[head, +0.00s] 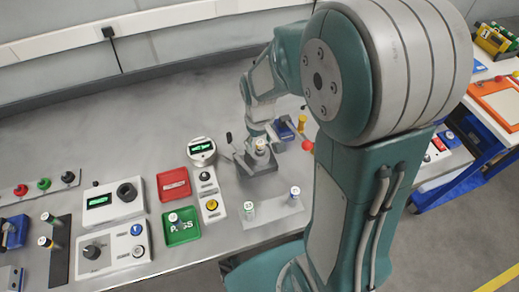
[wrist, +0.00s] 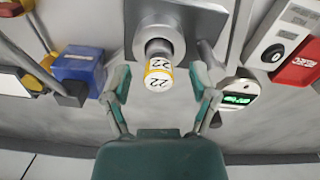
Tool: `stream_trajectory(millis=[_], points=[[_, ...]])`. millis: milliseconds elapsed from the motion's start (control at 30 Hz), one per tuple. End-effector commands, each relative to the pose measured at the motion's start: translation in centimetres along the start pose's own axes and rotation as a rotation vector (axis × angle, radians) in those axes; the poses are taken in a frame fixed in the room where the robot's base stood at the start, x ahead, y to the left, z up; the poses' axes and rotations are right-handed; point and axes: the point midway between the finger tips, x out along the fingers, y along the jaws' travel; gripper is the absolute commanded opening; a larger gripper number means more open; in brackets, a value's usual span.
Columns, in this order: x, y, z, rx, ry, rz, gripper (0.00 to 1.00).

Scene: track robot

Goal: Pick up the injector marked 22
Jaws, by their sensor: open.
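The injector marked 22 (wrist: 158,76) has a white cap with a yellow band. It stands in a grey metal fixture (wrist: 205,22), which also shows in the head view (head: 261,166). The injector's top shows small in the head view (head: 260,144). My gripper (wrist: 160,90) is open, with one teal finger on each side of the injector. I see a gap between each finger and the injector in the wrist view. In the head view my gripper (head: 258,132) is above the fixture, partly hidden by its own links.
A round gauge with a green display (head: 202,151) stands left of the fixture. A blue block (head: 285,130) and a red knob (head: 307,145) are close on its right. A red tray (head: 174,184) and a green tray (head: 180,226) lie left. Two vials stand on a plate (head: 272,213) in front.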

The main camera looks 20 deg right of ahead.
Motion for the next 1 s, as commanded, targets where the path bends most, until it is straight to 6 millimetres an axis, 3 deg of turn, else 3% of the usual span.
stream_trajectory(millis=[267,300,433,467,833,1000], points=[[0.5,0.0,0.0,0.0,0.001,0.0,0.75],[0.5,0.0,0.0,0.0,0.001,0.0,0.66],[0.5,0.0,0.0,0.0,0.001,0.0,0.08],[0.5,0.0,0.0,0.0,0.001,0.0,0.0],[0.5,0.0,0.0,0.0,0.0,0.0,0.0],[-0.6,0.0,0.0,0.0,0.003,0.001,0.0]])
